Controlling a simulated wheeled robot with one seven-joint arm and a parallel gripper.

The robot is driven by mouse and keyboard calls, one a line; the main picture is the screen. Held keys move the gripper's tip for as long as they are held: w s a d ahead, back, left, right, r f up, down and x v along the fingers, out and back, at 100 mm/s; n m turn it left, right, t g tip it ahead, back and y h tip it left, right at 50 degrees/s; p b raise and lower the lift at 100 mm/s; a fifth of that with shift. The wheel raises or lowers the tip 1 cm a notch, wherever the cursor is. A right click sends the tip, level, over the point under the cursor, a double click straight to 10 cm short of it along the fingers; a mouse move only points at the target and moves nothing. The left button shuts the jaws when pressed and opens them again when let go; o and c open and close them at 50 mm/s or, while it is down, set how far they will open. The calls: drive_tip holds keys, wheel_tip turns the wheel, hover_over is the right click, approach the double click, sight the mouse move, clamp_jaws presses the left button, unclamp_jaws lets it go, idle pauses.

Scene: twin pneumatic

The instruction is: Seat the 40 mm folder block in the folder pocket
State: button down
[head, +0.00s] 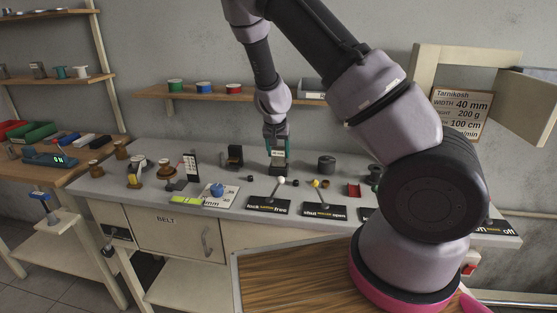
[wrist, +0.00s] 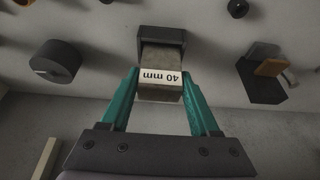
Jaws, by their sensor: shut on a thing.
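The folder block (wrist: 161,57) is grey-brown with a white "40 mm" label, which reads upside down in the wrist view. My gripper (wrist: 160,78) has teal fingers and is shut on the block's two sides. A dark, open-fronted holder that looks like the folder pocket (wrist: 166,33) is at the block's far end, in line with it. The block's far end overlaps the holder's mouth in this view; I cannot tell how deep it sits or whether it touches. In the head view my gripper (head: 277,141) points down at the back middle of the bench, over the block.
A dark cylinder (wrist: 55,62) and a dark block with an orange-brown piece (wrist: 268,68) flank the holder, apart from my fingers. The grey bench (head: 140,197) carries levers, small black parts and a red piece (head: 353,190) in front. A shelf with spools (head: 204,88) hangs behind.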

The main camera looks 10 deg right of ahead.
drive_tip(key=shift+f, duration=1.35)
drive_tip(key=shift+c, duration=0.6)
unclamp_jaws()
drive_tip(key=shift+f, duration=0.1)
drive_tip(key=s+d+r+y, duration=0.15)
drive_tip(key=s+r, duration=0.35)
drive_tip(key=r, duration=0.5)
drive_tip(key=s+r+y, duration=0.3)
drive_tip(key=s+r, duration=0.3)
drive_tip(key=r, duration=0.3)
drive_tip(key=s+r+y, duration=0.2)
drive_tip(key=s+r, duration=0.3)
drive_tip(key=r, duration=0.5)
drive_tip(key=s+d+r+t+h, duration=0.2)
drive_tip(key=s+d+r+t, duration=0.1)
drive_tip(key=s+r, duration=0.6)
drive_tip(key=s+d, duration=0.1)
drive_tip(key=s, duration=0.3)
drive_tip(key=shift+d+h, duration=0.15)
drive_tip(key=shift+h, duration=0.2)
